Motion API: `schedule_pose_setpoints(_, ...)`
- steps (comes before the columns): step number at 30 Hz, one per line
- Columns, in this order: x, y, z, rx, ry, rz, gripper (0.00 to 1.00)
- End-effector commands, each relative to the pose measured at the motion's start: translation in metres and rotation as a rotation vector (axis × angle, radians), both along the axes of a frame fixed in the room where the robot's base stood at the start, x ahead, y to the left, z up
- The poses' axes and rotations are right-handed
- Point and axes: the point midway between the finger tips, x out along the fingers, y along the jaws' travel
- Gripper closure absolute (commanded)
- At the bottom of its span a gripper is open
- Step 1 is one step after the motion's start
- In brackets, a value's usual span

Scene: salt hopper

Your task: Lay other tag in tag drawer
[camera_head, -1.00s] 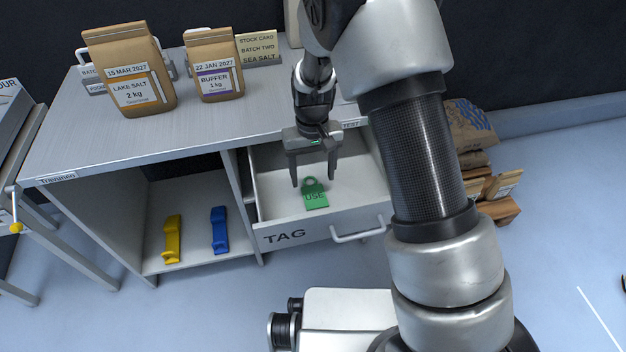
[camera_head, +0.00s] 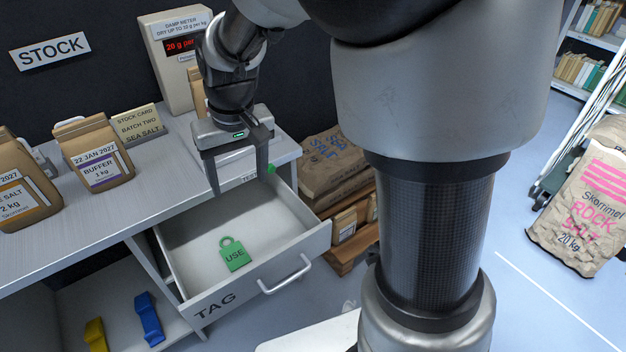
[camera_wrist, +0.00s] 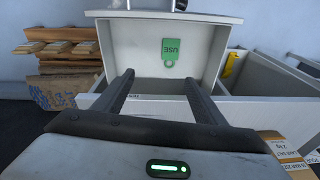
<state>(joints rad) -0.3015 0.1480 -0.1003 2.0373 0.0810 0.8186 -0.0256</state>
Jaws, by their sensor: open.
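A green tag marked USE (camera_head: 235,256) lies flat on the floor of the open tag drawer (camera_head: 215,304), toward its front. The tag also shows in the wrist view (camera_wrist: 170,50), beyond my fingertips. My gripper (camera_head: 240,182) is open and empty, raised above the back part of the drawer near the bench edge. The wrist view shows its two fingers (camera_wrist: 157,82) spread with nothing between them. A small green patch (camera_head: 271,169) shows at the bench edge by the TEST label, just right of a finger; I cannot tell what it is.
The bench (camera_head: 165,163) holds paper bags, a stock card (camera_head: 137,124) and a damp meter (camera_head: 178,62). Blue (camera_head: 149,318) and yellow (camera_head: 96,335) pieces stand in the shelf left of the drawer. Sacks (camera_head: 335,165) lie right of the drawer.

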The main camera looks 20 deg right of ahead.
Motion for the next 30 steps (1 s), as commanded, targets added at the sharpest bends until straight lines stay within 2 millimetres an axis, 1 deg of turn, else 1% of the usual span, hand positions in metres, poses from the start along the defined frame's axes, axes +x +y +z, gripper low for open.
schedule_pose_setpoints(1, -0.016, -0.015, 0.026, 0.014, -0.042, -0.023, 0.35)
schedule_pose_setpoints(3, -0.037, -0.032, 0.051, 0.022, -0.091, -0.048, 0.35)
schedule_pose_setpoints(5, -0.058, -0.045, 0.070, 0.026, -0.135, -0.069, 0.35)
schedule_pose_setpoints(6, -0.072, -0.053, 0.080, 0.026, -0.163, -0.083, 0.35)
schedule_pose_setpoints(10, -0.116, -0.077, 0.101, 0.015, -0.251, -0.128, 0.35)
schedule_pose_setpoints(12, -0.135, -0.086, 0.106, 0.007, -0.288, -0.149, 0.35)
schedule_pose_setpoints(15, -0.154, -0.094, 0.109, -0.006, -0.327, -0.172, 0.35)
schedule_pose_setpoints(18, -0.165, -0.099, 0.109, -0.014, -0.350, -0.184, 0.35)
schedule_pose_setpoints(20, -0.168, -0.100, 0.109, -0.016, -0.355, -0.188, 0.35)
schedule_pose_setpoints(30, -0.169, -0.100, 0.109, -0.016, -0.356, -0.188, 0.35)
